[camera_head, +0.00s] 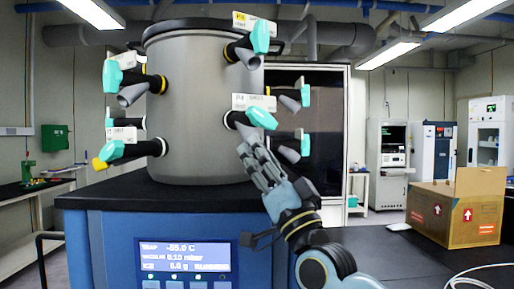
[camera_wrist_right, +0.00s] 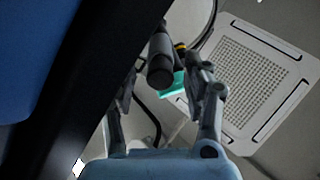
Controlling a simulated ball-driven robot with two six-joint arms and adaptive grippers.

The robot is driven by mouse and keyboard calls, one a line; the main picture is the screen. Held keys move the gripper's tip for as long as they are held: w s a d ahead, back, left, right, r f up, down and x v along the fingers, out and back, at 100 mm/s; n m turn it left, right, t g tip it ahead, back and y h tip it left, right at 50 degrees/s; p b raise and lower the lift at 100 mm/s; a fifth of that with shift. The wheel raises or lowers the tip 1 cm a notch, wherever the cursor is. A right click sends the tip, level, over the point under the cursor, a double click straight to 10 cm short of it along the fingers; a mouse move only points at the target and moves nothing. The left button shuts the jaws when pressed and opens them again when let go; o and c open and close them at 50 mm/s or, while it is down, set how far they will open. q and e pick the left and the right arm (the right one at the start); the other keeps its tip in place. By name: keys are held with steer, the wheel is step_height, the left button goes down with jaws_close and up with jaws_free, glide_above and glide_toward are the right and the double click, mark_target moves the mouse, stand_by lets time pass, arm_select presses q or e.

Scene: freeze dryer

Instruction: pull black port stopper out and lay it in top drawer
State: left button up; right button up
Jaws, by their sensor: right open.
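My right gripper (camera_head: 252,150) is open, reaching up to the lower front port (camera_head: 240,119) on the grey drum's right side. Its fingers partly cover the piece hanging below that port's teal handle (camera_head: 261,118). In the right wrist view the open fingers (camera_wrist_right: 163,72) stand on either side of a dark, round-ended stopper-like piece (camera_wrist_right: 160,68), with a teal handle (camera_wrist_right: 172,86) behind it. Gaps show beside the piece; whether either finger touches it I cannot tell. I cannot make out a top drawer. My left gripper is not in view.
The grey drum (camera_head: 195,100) carries several ports with teal handles and stands on a black top (camera_head: 110,190) over a blue cabinet with a display (camera_head: 184,256). A cardboard box (camera_head: 440,214) sits on the dark bench (camera_head: 390,255) at right, beside a white cable (camera_head: 478,270).

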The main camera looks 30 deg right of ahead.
steer(key=shift+h, duration=0.3)
stand_by(0.5)
steer(key=shift+c, duration=0.3)
jaws_close()
steer(key=shift+f, duration=0.15)
steer(key=shift+s+f, duration=0.25)
steer(key=shift+f, duration=0.05)
steer(key=shift+s+f, duration=0.3)
steer(key=shift+s, duration=0.25)
steer(key=shift+b+v, duration=0.65)
steer(key=shift+v, duration=1.25)
